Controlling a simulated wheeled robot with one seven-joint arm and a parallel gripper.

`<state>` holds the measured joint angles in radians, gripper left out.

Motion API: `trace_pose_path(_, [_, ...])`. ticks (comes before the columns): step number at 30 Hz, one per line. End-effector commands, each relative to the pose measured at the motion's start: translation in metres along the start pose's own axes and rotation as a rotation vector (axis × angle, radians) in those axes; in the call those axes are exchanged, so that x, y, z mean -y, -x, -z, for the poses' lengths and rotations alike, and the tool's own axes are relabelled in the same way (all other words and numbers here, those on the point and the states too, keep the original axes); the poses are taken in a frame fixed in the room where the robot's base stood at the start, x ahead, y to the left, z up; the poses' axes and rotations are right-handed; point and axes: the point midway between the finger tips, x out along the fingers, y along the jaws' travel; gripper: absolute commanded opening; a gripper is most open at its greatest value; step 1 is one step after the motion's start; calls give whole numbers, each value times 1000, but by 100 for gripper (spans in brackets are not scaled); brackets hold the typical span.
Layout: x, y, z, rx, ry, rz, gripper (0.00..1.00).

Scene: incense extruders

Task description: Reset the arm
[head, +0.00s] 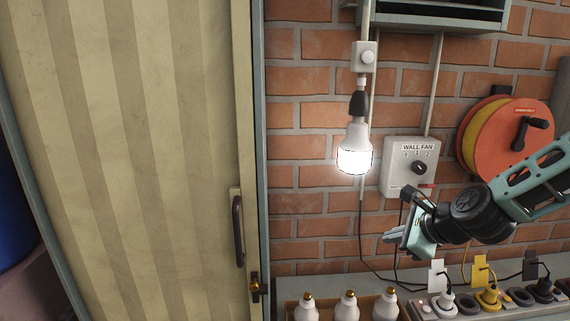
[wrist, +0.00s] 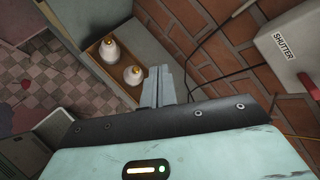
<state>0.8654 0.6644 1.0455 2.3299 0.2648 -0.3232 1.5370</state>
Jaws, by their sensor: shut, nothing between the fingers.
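My gripper (head: 392,237) is in the head view at the lower right, at the end of my teal and black arm. It points left in front of the brick wall, below the wall fan box (head: 410,167) and above the shelf. In the wrist view my gripper (wrist: 157,75) shows its two grey fingers together with nothing held. It is apart from the bulbs and the wall.
A lit bulb (head: 354,152) hangs above and left of my gripper. Several white bulbs (head: 347,306) stand in a wooden tray below, beside a power strip (head: 425,307) with plugs. An orange cable reel (head: 512,135) is on the wall. A striped door (head: 120,160) fills the left.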

Motion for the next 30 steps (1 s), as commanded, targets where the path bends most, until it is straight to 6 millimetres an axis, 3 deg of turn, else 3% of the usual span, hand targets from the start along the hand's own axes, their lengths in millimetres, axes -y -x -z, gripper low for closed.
trace_pose_path(1, [-31, -5, -12, -8, 165, -74, 0])
trace_pose_path(6, [-116, 3, -34, -1, 708, -315, 0])
trace_pose_path(11, [-181, 29, -42, 51, 1194, -514, 0])
trace_pose_path(15, [-225, 62, -44, 132, 1593, -670, 0])
trace_pose_path(19, [-257, 97, -41, 237, 1932, -799, 0])
trace_pose_path(24, [-284, 136, -35, 385, 2258, -918, 0])
trace_pose_path(30, [-294, 159, -30, 486, 2423, -979, 0])
